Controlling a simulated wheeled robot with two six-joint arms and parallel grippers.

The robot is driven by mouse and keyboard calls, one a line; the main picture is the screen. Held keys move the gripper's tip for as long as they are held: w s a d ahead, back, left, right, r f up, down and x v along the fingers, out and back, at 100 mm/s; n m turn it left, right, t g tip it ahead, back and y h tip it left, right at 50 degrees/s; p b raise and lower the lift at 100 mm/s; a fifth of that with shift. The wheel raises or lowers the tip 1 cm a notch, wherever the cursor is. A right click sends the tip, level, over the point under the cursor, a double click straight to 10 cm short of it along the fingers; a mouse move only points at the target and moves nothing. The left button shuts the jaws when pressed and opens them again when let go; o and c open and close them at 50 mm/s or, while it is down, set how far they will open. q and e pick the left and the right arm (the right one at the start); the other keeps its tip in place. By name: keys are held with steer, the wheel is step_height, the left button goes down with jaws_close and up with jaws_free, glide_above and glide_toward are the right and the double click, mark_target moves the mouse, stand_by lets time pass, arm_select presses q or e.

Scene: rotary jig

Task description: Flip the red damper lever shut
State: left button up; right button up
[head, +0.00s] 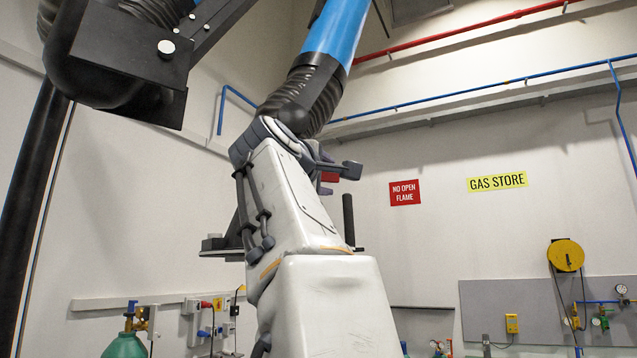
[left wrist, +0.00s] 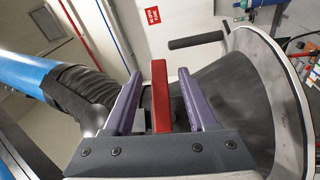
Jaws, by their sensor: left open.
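The red damper lever (left wrist: 160,95) stands upright in the left wrist view between the two purple fingers of my left gripper (left wrist: 158,75). A gap shows on each side of it, so the open fingers are around the lever without visibly closing on it. In the head view only a small red piece of the lever (head: 329,177) shows between the fingers of my left gripper (head: 338,180); my white arm covers much of that area. The lever's base is hidden in both views. My right gripper is not in view.
A blue duct (head: 336,28) with a black ribbed hose (head: 305,97) runs close beside my gripper. A grey hood (left wrist: 245,95) with a pale rim and a black handle (left wrist: 196,40) is right of the lever in the left wrist view. A green cylinder (head: 125,345) stands low left.

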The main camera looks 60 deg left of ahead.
arm_select(q)
steer(key=b+v, duration=0.2)
steer(key=v, duration=0.4)
steer(key=shift+s+d, duration=0.15)
steer(key=shift+d, duration=0.05)
steer(key=shift+f, duration=0.15)
